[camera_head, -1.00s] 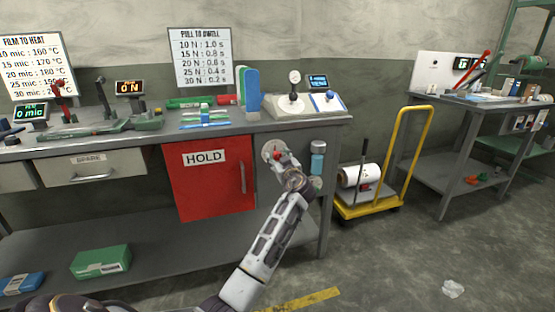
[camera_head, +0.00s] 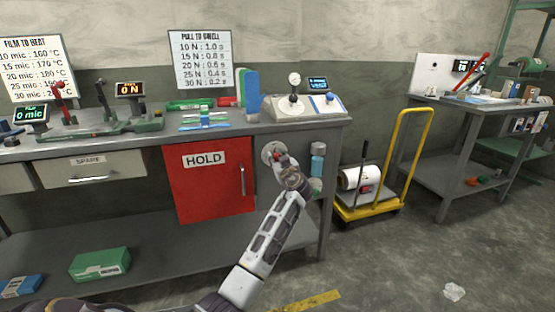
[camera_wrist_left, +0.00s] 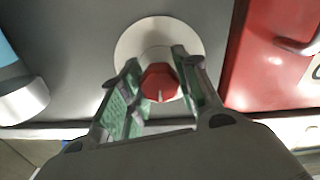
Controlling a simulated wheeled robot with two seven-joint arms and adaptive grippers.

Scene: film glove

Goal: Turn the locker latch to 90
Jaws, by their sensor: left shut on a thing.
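The red locker door marked HOLD (camera_head: 210,180) is closed under the bench, with a vertical handle (camera_head: 243,180) on its right side. The latch is a red knob (camera_wrist_left: 160,82) on a round pale plate (camera_wrist_left: 140,35), on the grey panel beside the door. My left gripper (camera_head: 279,160) reaches the latch from the front. In the left wrist view its green-padded fingers (camera_wrist_left: 158,90) are on both sides of the red knob and shut on it. A pale mark on the knob points down in that view. My right gripper is not seen.
A yellow cart (camera_head: 400,160) with a white roll (camera_head: 352,178) is farther right. The bench (camera_head: 150,135) overhangs the door and latch. The floor in front is mostly clear.

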